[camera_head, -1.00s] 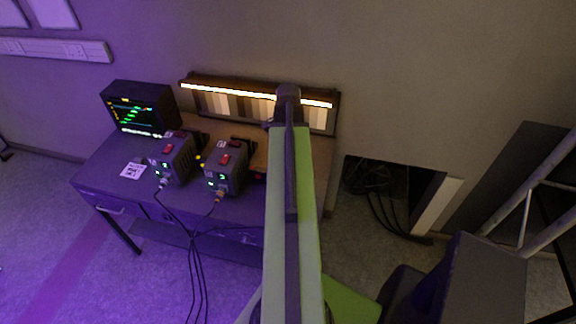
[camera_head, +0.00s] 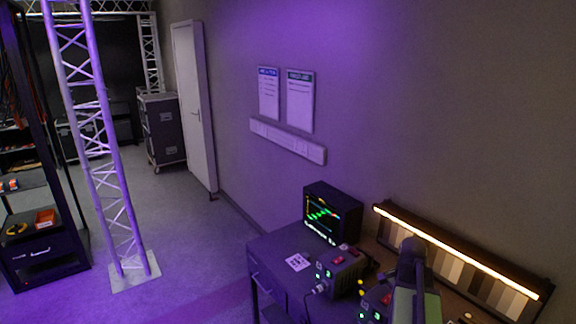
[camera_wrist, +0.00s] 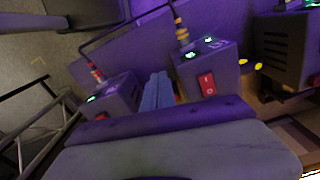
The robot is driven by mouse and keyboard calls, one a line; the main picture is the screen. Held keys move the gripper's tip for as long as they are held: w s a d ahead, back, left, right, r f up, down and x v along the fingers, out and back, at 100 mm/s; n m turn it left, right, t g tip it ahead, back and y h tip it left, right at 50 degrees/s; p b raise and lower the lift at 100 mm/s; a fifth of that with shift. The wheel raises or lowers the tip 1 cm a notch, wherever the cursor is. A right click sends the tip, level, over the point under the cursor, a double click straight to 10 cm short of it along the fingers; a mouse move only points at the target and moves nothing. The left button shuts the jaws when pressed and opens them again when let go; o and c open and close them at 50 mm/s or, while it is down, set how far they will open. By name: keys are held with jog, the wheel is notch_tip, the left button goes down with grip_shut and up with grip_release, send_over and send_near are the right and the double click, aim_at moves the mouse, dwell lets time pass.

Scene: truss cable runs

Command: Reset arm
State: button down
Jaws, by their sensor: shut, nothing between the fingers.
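My arm shows at the lower right of the head view, its end (camera_head: 410,255) dark above the bench (camera_head: 266,262). In the wrist view my gripper (camera_wrist: 158,90) is shut and empty, its fingers pointing between two grey boxes. One box (camera_wrist: 124,92) is left of the fingers and the other box (camera_wrist: 226,72), with a red switch, is right of them. In the head view the two boxes (camera_head: 341,272) and (camera_head: 372,306) stand on the bench, the second partly hidden by my arm. I cannot tell how high my fingers are above the bench.
A monitor (camera_head: 332,213) and a lit strip panel (camera_head: 466,257) stand at the back of the bench. A truss tower (camera_head: 107,170) stands at the left beside a dark shelf rack (camera_head: 38,250). A flight case (camera_head: 163,130) is farther back. Floor between tower and bench is clear.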

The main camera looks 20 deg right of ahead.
jog(key=w+a+f+n+b, duration=0.1)
jog(key=a+n, duration=0.4)
jog(key=a, duration=0.7)
jog(key=w+a+f+n+b, duration=0.2)
jog(key=a+n, duration=0.4)
jog(key=a, duration=0.6)
jog(key=w+a+f+n+b, duration=0.2)
jog(key=w+a+f+n, duration=0.1)
jog(key=a, duration=0.9)
jog(key=w+n, duration=0.1)
jog(key=n, duration=0.1)
jog(key=shift+w+a+f+n, duration=0.25)
jog(key=shift+f+n, duration=0.05)
jog(key=shift+d, duration=0.1)
